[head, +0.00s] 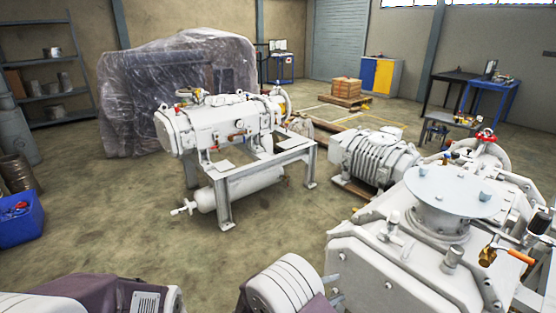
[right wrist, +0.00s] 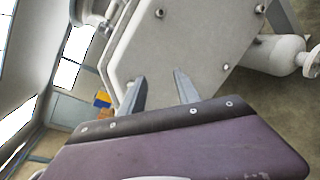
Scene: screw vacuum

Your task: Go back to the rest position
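My right gripper (right wrist: 159,73) shows in the right wrist view, with its two grey fingers apart and nothing between them. Behind the fingers is a white machine (right wrist: 190,40) with bolts on its face; I cannot tell whether the fingers touch it. In the head view, white and purple parts of my arms show along the bottom edge, at the left and in the middle. My left gripper is not visible in either view.
A large white vacuum machine (head: 400,270) fills the right foreground, close to my arm. A white pump on a metal frame (head: 222,125) stands mid-floor. A blue bin (head: 20,225) is at the left. Open concrete floor (head: 110,215) lies between them. A plastic-wrapped bulk (head: 170,85) stands behind.

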